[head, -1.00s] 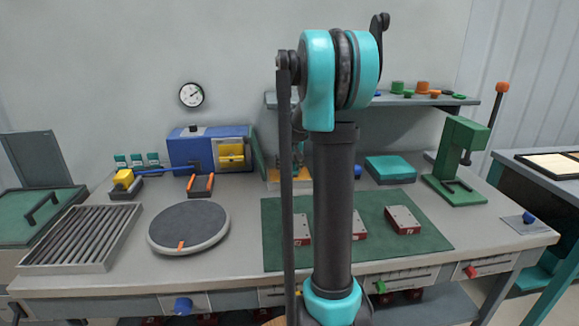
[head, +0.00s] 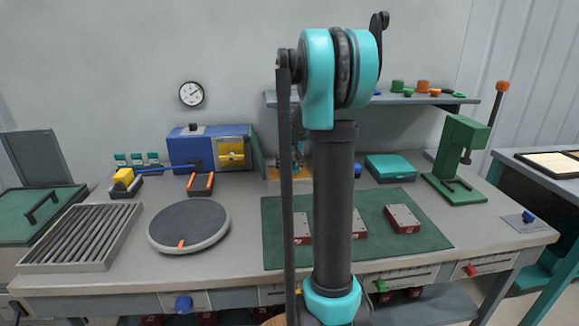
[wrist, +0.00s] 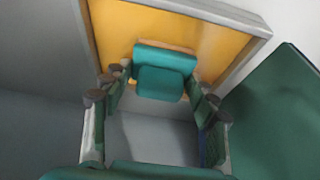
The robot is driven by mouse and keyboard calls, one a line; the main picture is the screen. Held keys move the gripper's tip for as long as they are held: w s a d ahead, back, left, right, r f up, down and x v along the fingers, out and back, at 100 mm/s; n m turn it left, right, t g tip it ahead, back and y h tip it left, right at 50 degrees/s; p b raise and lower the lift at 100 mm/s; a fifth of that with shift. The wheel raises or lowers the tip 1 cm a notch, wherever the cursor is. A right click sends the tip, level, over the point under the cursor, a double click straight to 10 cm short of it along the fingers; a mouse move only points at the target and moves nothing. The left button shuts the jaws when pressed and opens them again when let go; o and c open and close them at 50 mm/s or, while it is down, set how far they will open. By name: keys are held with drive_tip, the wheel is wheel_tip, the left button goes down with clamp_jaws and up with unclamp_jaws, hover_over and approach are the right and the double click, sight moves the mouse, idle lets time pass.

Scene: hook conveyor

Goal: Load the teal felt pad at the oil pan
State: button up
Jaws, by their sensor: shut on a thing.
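In the wrist view, a teal felt pad (wrist: 160,83) is between the fingers of my gripper (wrist: 158,92), which is shut on it. A second teal block-like part (wrist: 165,58) shows right behind the pad; I cannot tell whether they are one piece. Both appear over the orange floor of the oil pan (wrist: 112,30), which has a grey rim. I cannot tell whether the pad touches the pan. In the head view, part of the orange pan (head: 275,174) shows behind my arm, and my gripper is mostly hidden there.
A green mat (head: 428,232) with several red-sided blocks lies in front. A dark round turntable (head: 188,225) and roller tray (head: 80,235) stand left. A blue machine (head: 190,150) is behind. A teal box (head: 390,167) and green press (head: 455,165) stand right.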

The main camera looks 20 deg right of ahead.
sight(290, 162)
idle(0.3)
drive_tip(key=shift+r, duration=3.5)
drive_tip(key=shift+s, duration=0.1)
